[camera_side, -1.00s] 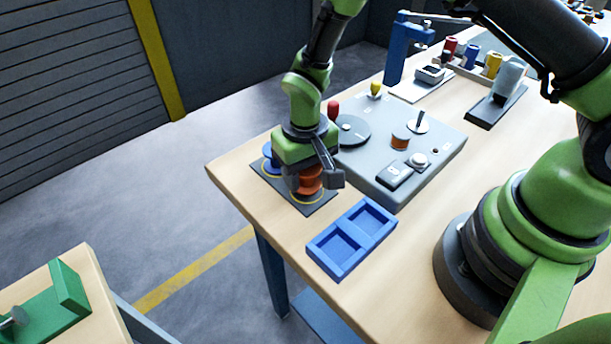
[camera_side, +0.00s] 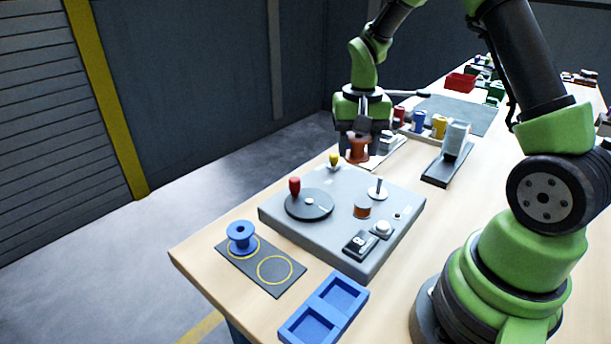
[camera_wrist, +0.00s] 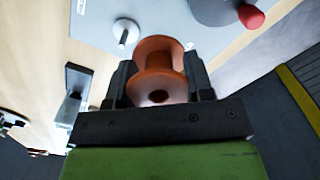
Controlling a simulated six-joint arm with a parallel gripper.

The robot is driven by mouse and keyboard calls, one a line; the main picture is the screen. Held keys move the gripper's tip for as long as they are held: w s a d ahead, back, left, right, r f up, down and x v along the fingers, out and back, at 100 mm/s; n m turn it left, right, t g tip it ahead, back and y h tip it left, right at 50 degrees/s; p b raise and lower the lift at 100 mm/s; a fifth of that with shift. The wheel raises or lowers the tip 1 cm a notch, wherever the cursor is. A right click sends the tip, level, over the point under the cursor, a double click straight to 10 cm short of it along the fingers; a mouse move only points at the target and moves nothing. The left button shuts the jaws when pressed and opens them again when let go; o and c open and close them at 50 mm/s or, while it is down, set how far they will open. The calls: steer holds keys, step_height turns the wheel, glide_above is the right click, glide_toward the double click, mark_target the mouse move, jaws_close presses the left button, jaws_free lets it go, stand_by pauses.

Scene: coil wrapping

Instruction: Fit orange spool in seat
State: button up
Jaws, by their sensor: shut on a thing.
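The orange spool (camera_side: 357,149) is held in my gripper (camera_side: 358,144), above and beyond the far edge of the grey machine box (camera_side: 400,228). The wrist view shows the spool (camera_wrist: 158,75) between the two dark fingers of my gripper (camera_wrist: 160,85), one on each side. The spool is clear of any surface. On the box are a metal pin on a round base (camera_side: 377,190) and a dark turntable with a red knob (camera_side: 309,204). Which part is the seat I cannot tell.
A blue spool (camera_side: 240,236) stands on a dark mat (camera_side: 285,286), beside an empty yellow ring (camera_side: 275,270). A blue two-pocket tray (camera_side: 330,304) lies in front. Small coloured spools (camera_side: 438,126) and a grey upright holder (camera_side: 455,141) stand to the right of my gripper.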

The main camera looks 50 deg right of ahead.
steer(key=s+d, duration=0.1)
steer(key=s+d+m, duration=0.1)
steer(key=d, duration=0.1)
steer(key=s+d+r+m, duration=0.1)
steer(key=d, duration=0.1)
steer(key=shift+s+d, duration=0.2)
glide_above(378, 191)
steer(key=shift+w+d+f, duration=0.1)
steer(key=shift+d+f, duration=0.1)
steer(key=shift+f, duration=1.25)
steer(key=shift+w+d+f, duration=0.1)
steer(key=shift+d+f, duration=0.1)
steer(key=shift+f, duration=1.25)
steer(key=shift+f, duration=2.55)
steer(key=o, duration=1)
step_height(378, 191, up, 10)
